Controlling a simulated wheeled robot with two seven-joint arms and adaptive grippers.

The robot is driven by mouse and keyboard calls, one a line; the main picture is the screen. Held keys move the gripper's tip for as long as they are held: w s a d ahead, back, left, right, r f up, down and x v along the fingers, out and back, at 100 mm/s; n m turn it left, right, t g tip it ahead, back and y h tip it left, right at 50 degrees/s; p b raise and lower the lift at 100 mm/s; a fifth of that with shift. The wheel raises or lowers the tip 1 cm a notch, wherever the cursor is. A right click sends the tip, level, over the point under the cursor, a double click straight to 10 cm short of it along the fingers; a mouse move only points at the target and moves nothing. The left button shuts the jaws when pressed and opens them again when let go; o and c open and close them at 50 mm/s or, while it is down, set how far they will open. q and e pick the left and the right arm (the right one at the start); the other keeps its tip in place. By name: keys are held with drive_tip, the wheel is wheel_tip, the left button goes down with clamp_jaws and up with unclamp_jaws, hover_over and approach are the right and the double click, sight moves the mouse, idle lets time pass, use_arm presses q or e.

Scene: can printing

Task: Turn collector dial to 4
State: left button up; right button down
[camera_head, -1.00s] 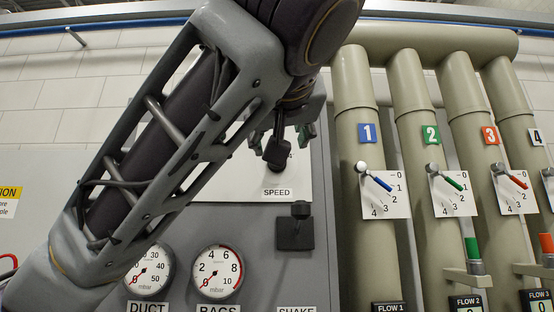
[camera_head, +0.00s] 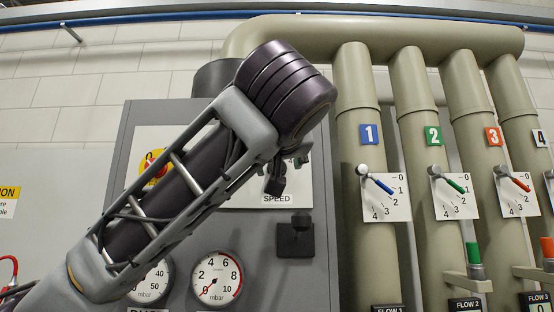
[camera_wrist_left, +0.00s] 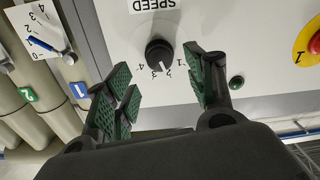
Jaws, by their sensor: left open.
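The dial, a round black knob (camera_wrist_left: 160,54), sits on a pale panel by the SPEED label (camera_wrist_left: 153,5) and a ring of numbers in the left wrist view, which shows it upside down. Its pointer seems to face the numbers 2 and 3, but is too small to read surely. My left gripper (camera_wrist_left: 157,62) is open, its green-padded fingers either side of the knob in that view. I cannot tell whether they touch it. In the head view the left gripper (camera_head: 289,170) is partly behind my arm, above the SPEED label (camera_head: 276,198), and the knob is hidden. My right gripper is not in view.
A red and yellow button (camera_wrist_left: 314,43) and a small green light (camera_wrist_left: 236,82) are beside the dial. A dark square control (camera_head: 295,238) is below it. Numbered pipes with coloured valve handles (camera_head: 383,186) stand to the right. A round gauge (camera_head: 217,276) is below the arm.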

use_arm(q)
drive_tip(key=shift+w+p, duration=1)
drive_tip(key=shift+w, duration=1.9)
drive_tip(key=shift+c, duration=0.5)
drive_tip(key=shift+a, duration=0.1)
drive_tip(key=c, duration=0.9)
